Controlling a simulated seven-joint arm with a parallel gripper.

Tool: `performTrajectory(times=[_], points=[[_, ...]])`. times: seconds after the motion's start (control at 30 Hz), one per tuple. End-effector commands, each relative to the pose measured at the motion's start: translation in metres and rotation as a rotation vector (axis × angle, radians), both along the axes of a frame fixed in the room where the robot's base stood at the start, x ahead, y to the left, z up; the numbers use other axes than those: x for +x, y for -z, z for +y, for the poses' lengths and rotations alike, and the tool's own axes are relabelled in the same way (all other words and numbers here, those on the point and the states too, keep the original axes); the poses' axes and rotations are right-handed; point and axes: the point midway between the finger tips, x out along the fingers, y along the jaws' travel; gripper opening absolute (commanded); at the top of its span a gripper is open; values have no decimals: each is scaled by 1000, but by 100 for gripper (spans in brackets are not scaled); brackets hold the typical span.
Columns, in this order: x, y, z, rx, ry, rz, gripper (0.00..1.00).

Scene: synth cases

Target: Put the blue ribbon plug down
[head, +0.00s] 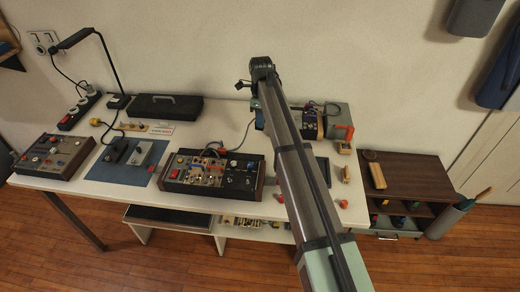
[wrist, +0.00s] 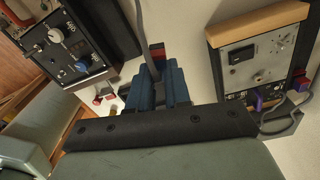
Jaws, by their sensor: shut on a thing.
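My gripper (wrist: 158,85) shows dark blue fingers at the middle of the wrist view, closed around the end of a grey ribbon cable (wrist: 147,25). The blue ribbon plug is mostly hidden between the fingers, so its outline is hard to tell from them. A small red part shows just beyond the fingertips. The cable runs away to the top of the picture. In the head view my arm hides most of the gripper; a bit of blue shows left of the arm, with the grey cable (head: 246,134) running to the middle console (head: 212,174).
In the wrist view a knobbed console (wrist: 70,45) stands left and a wood-sided device (wrist: 255,50) right, with a purple plug and loose leads. White tabletop lies between them. In the head view a blue mat (head: 120,176), a black case (head: 165,106) and another console (head: 54,155) occupy the table's left.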

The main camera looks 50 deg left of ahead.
Motion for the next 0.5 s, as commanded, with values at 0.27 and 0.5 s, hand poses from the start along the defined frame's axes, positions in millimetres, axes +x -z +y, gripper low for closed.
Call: performTrajectory(times=[0.27, 0.5], points=[[4, 6, -3, 27, -147, -11, 0], [4, 13, -2, 32, -210, -12, 0]])
